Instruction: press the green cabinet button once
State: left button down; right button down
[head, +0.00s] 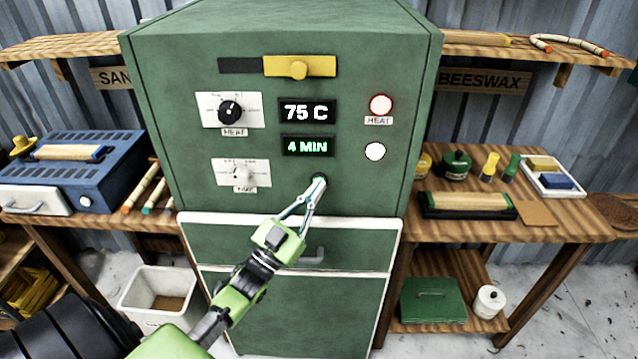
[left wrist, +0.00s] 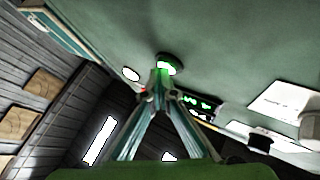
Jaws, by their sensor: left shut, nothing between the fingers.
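The green cabinet (head: 340,80) stands in the middle of the head view. Its green button (head: 319,181) sits low on the front panel, below the "4 MIN" display (head: 307,146), and is mostly hidden by my fingertips. My right gripper is not in view.
A drawer handle (head: 313,255) lies below. Workbenches flank the cabinet.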

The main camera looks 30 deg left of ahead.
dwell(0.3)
pick_arm(q)
jog(key=shift+s+d+p, duration=0.4)
jog(key=shift+s+d, duration=0.05)
jog(key=shift+s, duration=0.3)
jog(key=s+d, duration=0.1)
jog(key=s+p, duration=0.1)
jog(key=s+d+p, duration=0.1)
jog(key=s, duration=0.1)
jog(key=shift+s+d, duration=0.1)
jog(key=shift+d, duration=0.2)
dwell(0.7)
